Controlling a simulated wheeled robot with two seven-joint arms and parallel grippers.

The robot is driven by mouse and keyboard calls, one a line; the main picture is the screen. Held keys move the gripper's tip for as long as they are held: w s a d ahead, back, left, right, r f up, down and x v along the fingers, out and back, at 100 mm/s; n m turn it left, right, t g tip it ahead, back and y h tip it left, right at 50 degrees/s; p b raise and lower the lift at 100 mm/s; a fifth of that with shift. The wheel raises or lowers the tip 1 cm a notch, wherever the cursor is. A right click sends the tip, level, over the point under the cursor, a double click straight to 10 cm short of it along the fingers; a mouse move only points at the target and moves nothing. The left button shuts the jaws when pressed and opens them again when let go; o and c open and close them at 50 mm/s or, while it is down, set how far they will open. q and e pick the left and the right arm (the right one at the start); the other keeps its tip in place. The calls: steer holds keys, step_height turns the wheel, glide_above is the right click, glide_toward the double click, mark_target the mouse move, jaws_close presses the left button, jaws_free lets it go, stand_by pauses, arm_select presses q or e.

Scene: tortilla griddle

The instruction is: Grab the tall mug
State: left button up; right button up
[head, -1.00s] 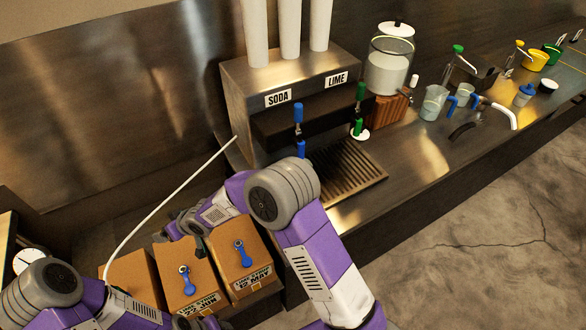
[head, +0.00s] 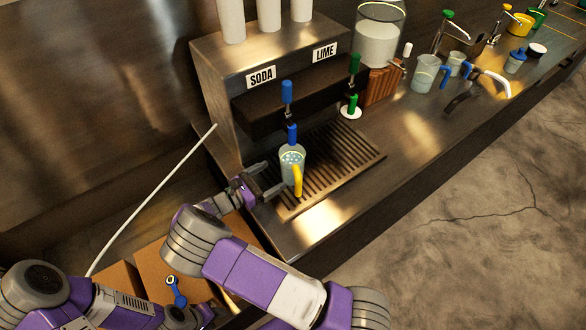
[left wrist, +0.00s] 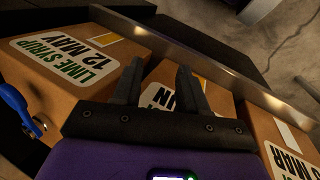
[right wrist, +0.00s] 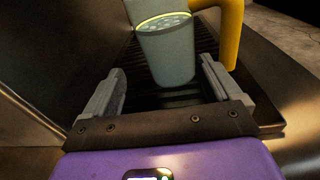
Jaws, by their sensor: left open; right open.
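A clear grey mug with a yellow handle (head: 297,180) stands upright on the drip tray (head: 345,160), below the blue soda tap (head: 287,93). It shows pale bubbles or ice inside and a yellowish ring, and also fills the upper middle of the right wrist view (right wrist: 167,52). My right gripper (head: 268,180) is open and empty at the mug's left side. In the right wrist view its fingers (right wrist: 162,85) point at the mug, which sits between and just beyond the tips. My left gripper (left wrist: 161,72) is open and empty above cardboard boxes.
The soda and lime dispenser (head: 225,85) stands close behind the mug. Cardboard boxes (head: 150,262) lie below at the left, one with a blue tap. Blue-handled clear cups (head: 424,76) stand farther right on the counter (head: 430,130). A glass jar (head: 378,40) stands behind.

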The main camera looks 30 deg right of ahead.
mark_target(295, 165)
steer(key=shift+g+h, duration=0.3)
steer(key=shift+h, duration=0.1)
steer(key=d, duration=0.9)
steer(key=shift+s+d+r, duration=0.1)
steer(key=shift+r, duration=0.1)
steer(key=c, duration=1.2)
